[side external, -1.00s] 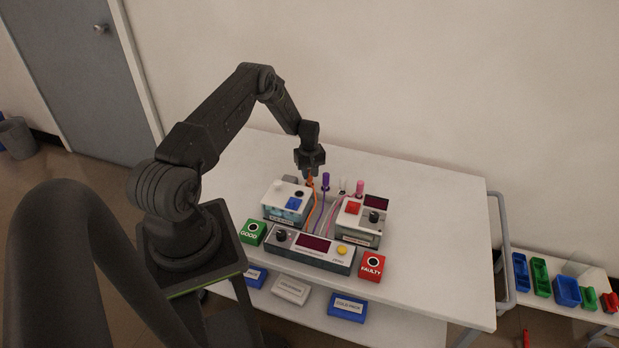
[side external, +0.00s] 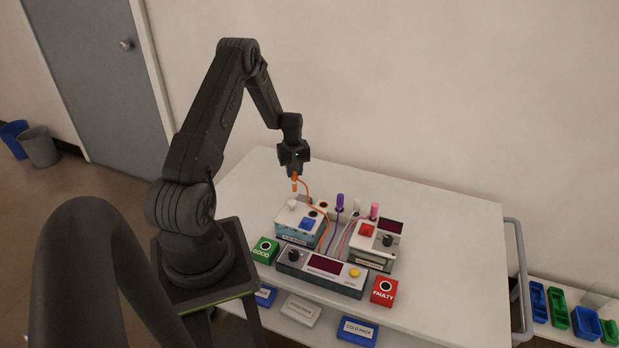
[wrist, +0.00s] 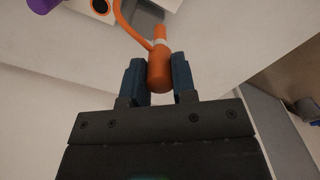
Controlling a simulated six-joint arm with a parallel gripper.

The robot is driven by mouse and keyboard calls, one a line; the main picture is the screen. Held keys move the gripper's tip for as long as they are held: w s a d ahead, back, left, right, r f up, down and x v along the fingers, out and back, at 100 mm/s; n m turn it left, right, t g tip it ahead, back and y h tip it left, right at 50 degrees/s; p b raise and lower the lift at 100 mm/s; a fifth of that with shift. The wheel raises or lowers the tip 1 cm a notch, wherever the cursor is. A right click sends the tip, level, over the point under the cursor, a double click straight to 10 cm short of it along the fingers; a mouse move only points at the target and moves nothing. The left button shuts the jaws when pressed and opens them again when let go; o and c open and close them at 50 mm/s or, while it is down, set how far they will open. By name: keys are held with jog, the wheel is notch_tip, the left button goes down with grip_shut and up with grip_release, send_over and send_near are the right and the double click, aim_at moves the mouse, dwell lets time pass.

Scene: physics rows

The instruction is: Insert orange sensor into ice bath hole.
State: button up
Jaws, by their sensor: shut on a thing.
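My gripper (side external: 294,170) is shut on the orange sensor (side external: 295,183) and holds it in the air above the ice bath box. The sensor also shows between the two fingers in the wrist view (wrist: 159,70), with its orange cable looping away from it. The ice bath box (side external: 291,232) is a pale box with a blue patch, a white knob and a dark hole (side external: 312,214) on top. The sensor is apart from the box, above and slightly left of that hole. The lower part of its cable runs down past the box to the meter.
An orange-ringed socket (side external: 323,205) stands behind the box. Purple (side external: 340,203), white and pink (side external: 374,210) sensors stand to its right. A second box (side external: 372,246), a meter (side external: 318,273), and green GOOD (side external: 265,250) and red FAULTY (side external: 384,292) blocks surround them. The right tabletop is clear.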

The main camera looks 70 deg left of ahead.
jog(key=shift+s+a+r, duration=0.3)
jog(key=shift+s+r, duration=0.2)
jog(key=shift+s, duration=0.3)
jog(key=shift+d, duration=0.1)
jog(key=w+d+r+n, duration=0.2)
jog(key=d+n, duration=0.3)
jog(key=n, duration=0.6)
jog(key=w+d+r+n, duration=0.2)
jog(key=d+n, duration=0.4)
jog(key=n, duration=0.5)
notch_tip(320, 180, down, 7)
jog(key=shift+f, duration=2.7)
dwell(1.9)
